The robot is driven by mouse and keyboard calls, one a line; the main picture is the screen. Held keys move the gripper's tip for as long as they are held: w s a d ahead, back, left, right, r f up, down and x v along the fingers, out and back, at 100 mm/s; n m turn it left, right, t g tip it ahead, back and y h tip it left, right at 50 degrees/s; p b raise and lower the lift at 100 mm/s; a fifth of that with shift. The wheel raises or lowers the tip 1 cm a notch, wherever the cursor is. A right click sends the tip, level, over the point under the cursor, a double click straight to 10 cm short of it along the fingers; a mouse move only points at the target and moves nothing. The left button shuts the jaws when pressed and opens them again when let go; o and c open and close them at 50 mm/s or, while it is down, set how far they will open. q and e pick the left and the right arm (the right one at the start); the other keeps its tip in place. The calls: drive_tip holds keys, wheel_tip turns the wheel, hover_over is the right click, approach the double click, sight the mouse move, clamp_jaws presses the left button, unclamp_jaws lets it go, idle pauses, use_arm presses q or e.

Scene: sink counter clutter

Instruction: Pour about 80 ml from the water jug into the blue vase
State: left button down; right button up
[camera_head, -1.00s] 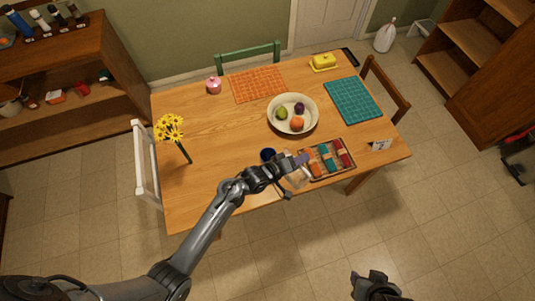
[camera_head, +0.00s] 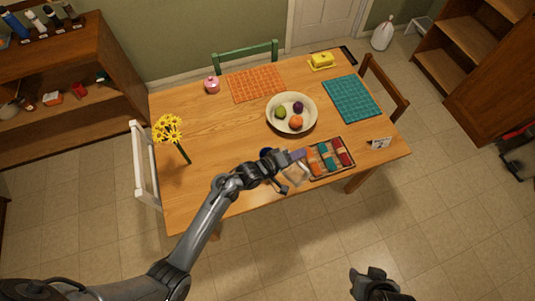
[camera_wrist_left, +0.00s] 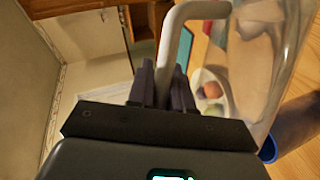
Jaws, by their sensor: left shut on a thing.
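My left gripper (camera_head: 291,161) is shut on the pale handle (camera_wrist_left: 183,38) of the clear water jug (camera_head: 296,176). In the left wrist view, the jug's transparent body (camera_wrist_left: 262,70) stands beside the fingers; its water level is unclear. In the head view, the jug is held over the table's front edge, left of the cloth tray. The blue vase (camera_head: 265,152) is just left of the jug, mostly hidden by my left wrist. Its blue rim shows at the lower right of the left wrist view (camera_wrist_left: 269,150). My right gripper (camera_head: 372,284) is low in the head view, away from the table; its jaws are unclear.
A tray of rolled cloths (camera_head: 350,164) lies right of the jug. A fruit bowl (camera_head: 274,126) stands behind it. The wood between flowers and bowl is clear.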

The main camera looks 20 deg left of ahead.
use_arm(q)
drive_tip(key=shift+w+a+r, duration=0.15)
drive_tip(key=shift+a+r, duration=0.1)
drive_tip(key=shift+a, duration=0.1)
idle(0.3)
drive_tip(key=shift+w+a+r+n+h+p, duration=0.15)
drive_tip(key=shift+a+r+n+h+p, duration=0.1)
drive_tip(key=shift+a, duration=0.2)
drive_tip(key=shift+w+a+r+n+h+p, duration=0.15)
drive_tip(key=shift+a+n+p, duration=0.1)
drive_tip(key=shift+a, duration=0.15)
use_arm(e)
drive_tip(key=shift+w+a+r, duration=0.2)
drive_tip(key=shift+a+r, duration=0.25)
drive_tip(key=shift+a, duration=0.05)
drive_tip(key=shift+d, duration=0.15)
use_arm(q)
drive_tip(key=shift+a, duration=0.2)
use_arm(e)
drive_tip(key=shift+r, duration=0.1)
